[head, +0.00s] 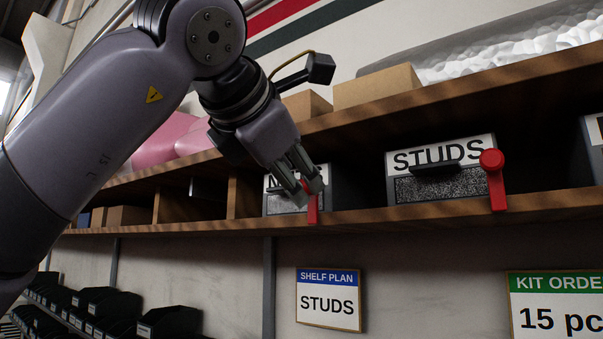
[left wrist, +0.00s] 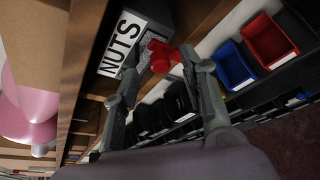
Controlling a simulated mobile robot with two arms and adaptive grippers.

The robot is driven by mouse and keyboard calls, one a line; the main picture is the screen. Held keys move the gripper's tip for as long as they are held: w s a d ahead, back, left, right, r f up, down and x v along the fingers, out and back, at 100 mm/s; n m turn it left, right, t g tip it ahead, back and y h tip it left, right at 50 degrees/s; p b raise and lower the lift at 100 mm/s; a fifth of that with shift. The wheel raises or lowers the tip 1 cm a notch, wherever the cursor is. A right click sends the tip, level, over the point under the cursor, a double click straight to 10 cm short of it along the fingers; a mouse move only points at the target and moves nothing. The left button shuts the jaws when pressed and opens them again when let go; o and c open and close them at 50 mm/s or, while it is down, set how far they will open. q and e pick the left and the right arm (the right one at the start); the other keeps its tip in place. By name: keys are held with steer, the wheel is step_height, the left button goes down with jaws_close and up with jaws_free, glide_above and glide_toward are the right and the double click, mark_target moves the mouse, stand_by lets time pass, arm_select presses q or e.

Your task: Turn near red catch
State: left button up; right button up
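A box labelled NUTS (left wrist: 119,45) stands on the wooden shelf, with a red catch (left wrist: 158,56) at its front edge. In the head view, my left gripper (head: 306,192) hides much of the NUTS box and the upper part of its red catch (head: 313,210). In the left wrist view, my left gripper's (left wrist: 160,68) fingers are apart, with the catch between and just beyond their tips. I cannot tell whether a finger touches it. A second red catch (head: 495,182) sits upright at the right edge of the STUDS box (head: 440,180). My right gripper is out of view.
The wooden shelf (head: 400,214) runs under the boxes, with an upper shelf (head: 430,105) close above. Cardboard boxes (head: 376,88) stand on top. A STUDS shelf plan sign (head: 328,305) hangs below. Red (left wrist: 268,41) and blue bins (left wrist: 233,66) show in the wrist view.

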arm_select(q)
steer(key=p+x, duration=0.1)
steer(key=x, duration=0.3)
steer(key=shift+w, duration=0.15)
steer(key=shift+c, duration=0.3)
jaws_close()
